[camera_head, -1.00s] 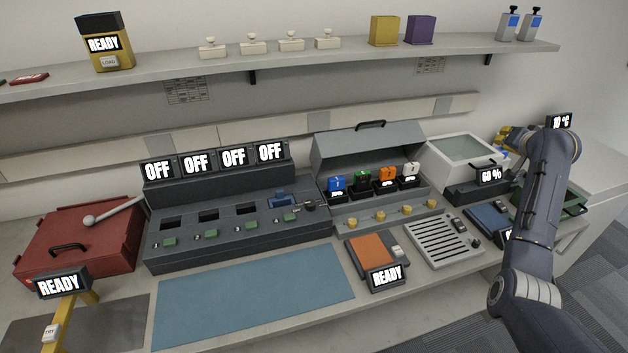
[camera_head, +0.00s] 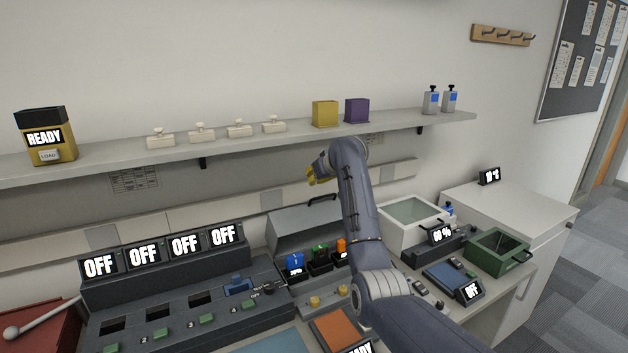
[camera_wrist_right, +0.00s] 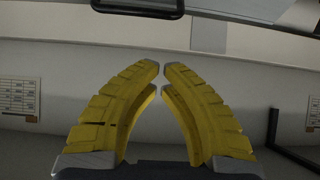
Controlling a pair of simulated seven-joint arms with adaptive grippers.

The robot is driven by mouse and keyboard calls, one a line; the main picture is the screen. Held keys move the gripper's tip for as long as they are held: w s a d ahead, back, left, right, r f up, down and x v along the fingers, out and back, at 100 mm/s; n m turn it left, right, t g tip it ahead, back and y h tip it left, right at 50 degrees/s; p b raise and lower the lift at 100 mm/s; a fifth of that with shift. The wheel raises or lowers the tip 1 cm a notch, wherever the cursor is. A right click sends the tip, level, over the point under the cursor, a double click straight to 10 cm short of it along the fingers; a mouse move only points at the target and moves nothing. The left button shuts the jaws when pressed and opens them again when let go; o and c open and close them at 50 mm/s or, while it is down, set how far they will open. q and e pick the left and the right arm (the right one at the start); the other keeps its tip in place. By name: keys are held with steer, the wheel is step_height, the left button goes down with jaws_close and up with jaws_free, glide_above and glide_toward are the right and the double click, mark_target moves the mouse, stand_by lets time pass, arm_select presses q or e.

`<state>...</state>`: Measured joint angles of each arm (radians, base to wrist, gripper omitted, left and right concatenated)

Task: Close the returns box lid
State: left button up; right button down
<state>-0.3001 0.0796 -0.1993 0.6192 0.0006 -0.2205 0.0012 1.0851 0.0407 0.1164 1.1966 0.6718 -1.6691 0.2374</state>
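No box carries a returns label that I can read. The grey case (camera_head: 290,231) has its hinged lid raised, with a dark handle (camera_head: 322,199) on the lid's top edge. Colored radios, including a blue one (camera_head: 294,262), stand in front of the lid, and my right arm hides the case's right part. My right gripper (camera_head: 311,175) is above and behind the raised lid, near the shelf. In the right wrist view its yellow fingers (camera_wrist_right: 162,68) have tips almost together and nothing between them. My left gripper is not in view.
The wall shelf (camera_head: 215,150) is close above my right gripper and carries yellow and purple bins. A white box (camera_head: 390,232) with a glass top and a green box (camera_head: 498,252) stand right of my arm. A red box (camera_head: 35,335) is at the lower left.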

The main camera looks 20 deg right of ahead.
mark_target(313, 204)
steer(key=shift+w+a+f, duration=0.1)
steer(key=shift+w+f, duration=0.25)
steer(key=shift+f, duration=0.55)
steer(key=shift+w+a+f, duration=0.1)
steer(key=shift+w+f, duration=0.2)
steer(key=shift+f, duration=0.65)
steer(key=shift+w+f, duration=0.35)
steer(key=shift+f, duration=0.55)
